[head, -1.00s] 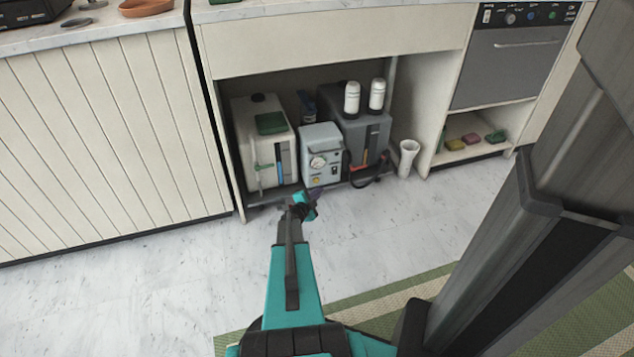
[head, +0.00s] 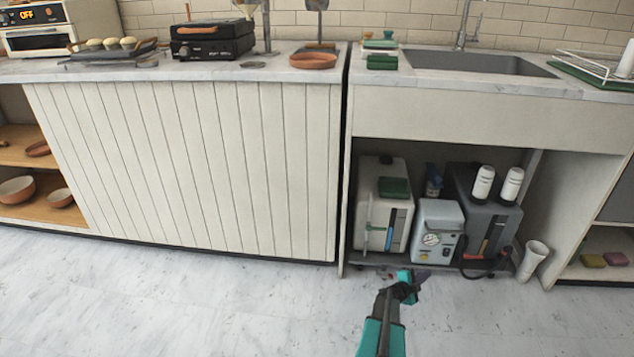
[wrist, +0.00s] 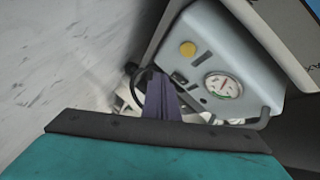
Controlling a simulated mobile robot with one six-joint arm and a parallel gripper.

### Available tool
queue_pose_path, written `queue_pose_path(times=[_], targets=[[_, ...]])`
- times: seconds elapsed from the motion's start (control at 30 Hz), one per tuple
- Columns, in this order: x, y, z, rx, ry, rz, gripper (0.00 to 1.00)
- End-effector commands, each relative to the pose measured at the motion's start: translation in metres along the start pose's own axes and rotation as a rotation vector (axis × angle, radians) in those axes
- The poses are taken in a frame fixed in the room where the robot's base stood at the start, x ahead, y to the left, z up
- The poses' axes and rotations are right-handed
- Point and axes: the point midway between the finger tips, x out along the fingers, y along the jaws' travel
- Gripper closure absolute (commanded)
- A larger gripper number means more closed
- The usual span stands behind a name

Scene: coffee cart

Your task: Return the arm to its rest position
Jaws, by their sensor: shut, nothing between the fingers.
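My gripper (head: 414,277) is at the end of my teal and black arm, low in front of the open cabinet under the sink in the head view. Its dark purple-grey fingers (wrist: 163,100) show in the wrist view, shut with nothing between them. Behind them in the wrist view is a grey-blue pump box (wrist: 215,60) with a round gauge and a yellow knob. The same pump box (head: 438,222) stands inside the cabinet in the head view. I cannot tell exactly how far the fingers are from it.
A white tank (head: 385,230) and a dark grey tank (head: 490,215) flank the pump box. A white cup-like vessel (head: 533,260) stands to the right. The counter (head: 300,70) runs above the cabinets. The pale floor (head: 180,300) is clear at left.

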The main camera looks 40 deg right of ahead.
Motion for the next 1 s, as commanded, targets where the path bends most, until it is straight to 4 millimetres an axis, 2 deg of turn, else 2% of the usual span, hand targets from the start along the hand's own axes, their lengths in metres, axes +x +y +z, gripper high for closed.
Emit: queue_pose_path(times=[0.13, 0.23, 0.37, 0.47, 0.6, 0.77, 1.0], targets=[[-0.004, -0.007, 0.004, -0.002, -0.008, -0.005, 1.0], [-0.013, -0.021, 0.015, -0.007, -0.027, -0.016, 1.0], [-0.035, -0.046, 0.038, -0.02, -0.068, -0.039, 1.0], [-0.058, -0.07, 0.062, -0.034, -0.109, -0.06, 1.0], [-0.099, -0.101, 0.095, -0.056, -0.173, -0.092, 1.0], [-0.15, -0.135, 0.127, -0.09, -0.245, -0.137, 1.0], [-0.239, -0.181, 0.173, -0.169, -0.389, -0.217, 1.0]])
